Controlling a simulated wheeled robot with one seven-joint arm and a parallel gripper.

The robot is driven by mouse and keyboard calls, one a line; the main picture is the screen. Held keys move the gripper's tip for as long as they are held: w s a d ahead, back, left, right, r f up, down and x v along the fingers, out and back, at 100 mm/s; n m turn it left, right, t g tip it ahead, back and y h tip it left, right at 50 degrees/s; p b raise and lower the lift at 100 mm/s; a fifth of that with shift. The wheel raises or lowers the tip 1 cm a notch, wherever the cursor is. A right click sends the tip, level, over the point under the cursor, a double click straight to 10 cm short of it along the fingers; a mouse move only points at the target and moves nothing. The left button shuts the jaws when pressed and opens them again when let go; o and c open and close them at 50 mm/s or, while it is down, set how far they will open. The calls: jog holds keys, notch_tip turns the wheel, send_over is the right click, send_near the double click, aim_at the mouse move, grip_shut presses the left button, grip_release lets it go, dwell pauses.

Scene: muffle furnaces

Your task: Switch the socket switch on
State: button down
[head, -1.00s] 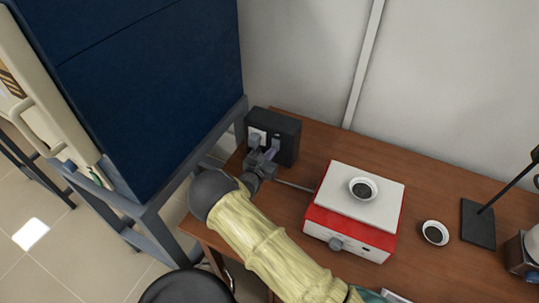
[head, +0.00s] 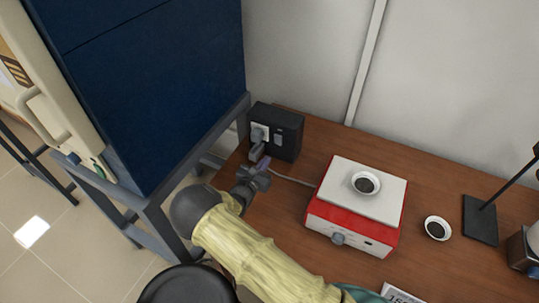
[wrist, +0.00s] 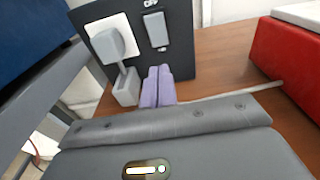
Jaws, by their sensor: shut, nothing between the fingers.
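The black socket box (head: 289,148) stands on the wooden table against the wall, beside the blue furnace. Its grey rocker switch (wrist: 156,30) shows in the wrist view, right of the white socket plate, with an "OFF" mark above it. I cannot tell which way the rocker is tilted. A grey plug (wrist: 115,44) sits in the socket, with its cord end below. My gripper (head: 264,162) is in front of the box, apart from the switch. Its purple fingers (wrist: 158,84) are shut together and empty, below the switch in the wrist view.
A red and white hotplate (head: 352,208) with a small dish on top stands to the right, with a cable running toward the socket box. Another dish (head: 437,228) and a black stand (head: 480,220) are farther right. The blue furnace (head: 150,90) on its grey frame bounds the left.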

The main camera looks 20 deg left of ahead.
jog(key=s, duration=0.2)
jog(key=s+a+f+b, duration=0.1)
jog(key=s, duration=0.4)
jog(key=shift+a+f, duration=0.15)
dwell(0.3)
